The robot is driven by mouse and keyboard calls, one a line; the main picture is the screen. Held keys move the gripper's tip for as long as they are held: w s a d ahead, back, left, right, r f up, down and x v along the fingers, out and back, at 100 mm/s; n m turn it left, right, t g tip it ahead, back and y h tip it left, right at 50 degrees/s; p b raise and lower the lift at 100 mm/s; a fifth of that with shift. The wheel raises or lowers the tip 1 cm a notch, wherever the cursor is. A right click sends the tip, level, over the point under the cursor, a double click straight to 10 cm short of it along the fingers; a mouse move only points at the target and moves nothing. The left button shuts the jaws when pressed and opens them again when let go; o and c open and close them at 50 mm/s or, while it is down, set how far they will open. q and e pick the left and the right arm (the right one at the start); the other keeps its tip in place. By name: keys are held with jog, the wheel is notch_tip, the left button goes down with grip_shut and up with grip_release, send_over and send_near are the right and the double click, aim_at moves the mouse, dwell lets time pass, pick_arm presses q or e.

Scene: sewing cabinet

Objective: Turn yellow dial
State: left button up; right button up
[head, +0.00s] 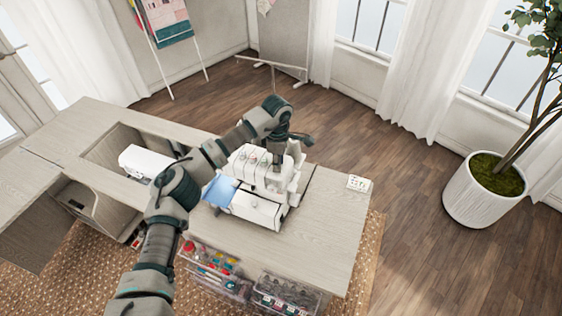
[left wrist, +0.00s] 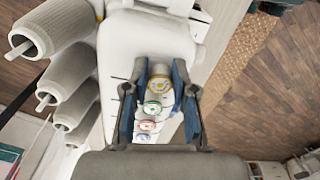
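The yellow dial (left wrist: 160,84) is on the front of the white serger-type sewing machine (head: 248,170), at the far end of a row of dials. A green dial (left wrist: 152,107), an orange-red dial (left wrist: 147,125) and a blue dial (left wrist: 143,138) follow it. My left gripper (left wrist: 160,66) is open, with one finger on each side of the yellow dial. Whether a fingertip touches it is hard to tell. In the head view my left gripper (head: 296,137) is over the top of the machine, and the yellow dial is not clearly visible. My right gripper is not in view.
Several grey thread cones (left wrist: 58,30) stand close beside the machine. A second white machine (head: 146,162) sits in the cabinet recess at left. A small white card (head: 358,183) lies on the right of the cabinet top (head: 325,225). Clear bins (head: 285,296) stand below.

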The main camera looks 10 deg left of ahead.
pick_arm(q)
jog(key=shift+a+f, duration=0.1)
jog(key=shift+a, duration=1.05)
grip_shut()
jog(key=shift+d, duration=0.55)
jog(key=shift+n, duration=0.4)
jog(key=shift+n+p, duration=0.3)
jog(key=shift+n, duration=0.3)
jog(key=shift+d+r+n+p, duration=0.1)
jog(key=shift+r+n+p, duration=0.15)
jog(key=shift+n, duration=1.45)
jog(key=shift+d+f+n+p, duration=0.1)
jog(key=shift+n+p, duration=0.25)
jog(key=shift+n, duration=0.55)
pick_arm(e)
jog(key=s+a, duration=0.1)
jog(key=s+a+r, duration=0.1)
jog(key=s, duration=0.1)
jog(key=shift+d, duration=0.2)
